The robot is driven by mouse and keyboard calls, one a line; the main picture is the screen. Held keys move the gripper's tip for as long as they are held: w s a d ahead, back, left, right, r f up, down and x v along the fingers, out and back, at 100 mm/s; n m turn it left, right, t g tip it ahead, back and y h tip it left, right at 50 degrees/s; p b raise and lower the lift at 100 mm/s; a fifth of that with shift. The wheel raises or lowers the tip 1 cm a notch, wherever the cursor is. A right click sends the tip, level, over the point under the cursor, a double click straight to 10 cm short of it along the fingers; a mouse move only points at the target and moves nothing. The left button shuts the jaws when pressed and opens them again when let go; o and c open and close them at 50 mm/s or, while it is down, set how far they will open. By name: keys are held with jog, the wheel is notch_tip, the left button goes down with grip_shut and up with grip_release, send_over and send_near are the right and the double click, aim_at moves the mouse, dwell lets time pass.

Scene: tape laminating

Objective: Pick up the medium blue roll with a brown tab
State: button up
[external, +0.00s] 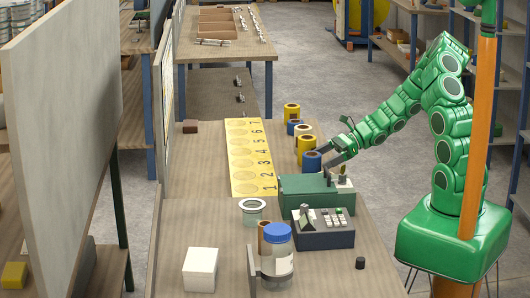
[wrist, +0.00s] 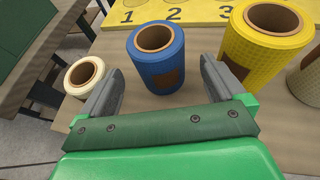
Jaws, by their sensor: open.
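A blue roll (external: 312,163) with a brown core stands upright on the table, beside the green box. In the wrist view this blue roll (wrist: 152,63) shows a brown tab on its side facing me. My gripper (external: 331,156) is open and empty, close to the roll on its right side. In the wrist view the gripper's two grey fingers (wrist: 168,88) are spread, with the roll ahead of the gap between them. I cannot tell whether the fingers touch it. Another blue roll (external: 293,128) stands farther back in the row, partly hidden by neighbouring rolls.
A yellow roll (wrist: 265,40) stands close to the right finger, and a cream roll (wrist: 84,77) stands left of the left finger. A numbered yellow board (external: 243,155) lies behind the rolls.

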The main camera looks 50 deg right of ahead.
aim_at(313, 165)
jog(key=shift+x, duration=2.35)
jog(key=shift+f, duration=0.1)
jog(key=shift+c, duration=0.5)
jog(key=c, duration=1)
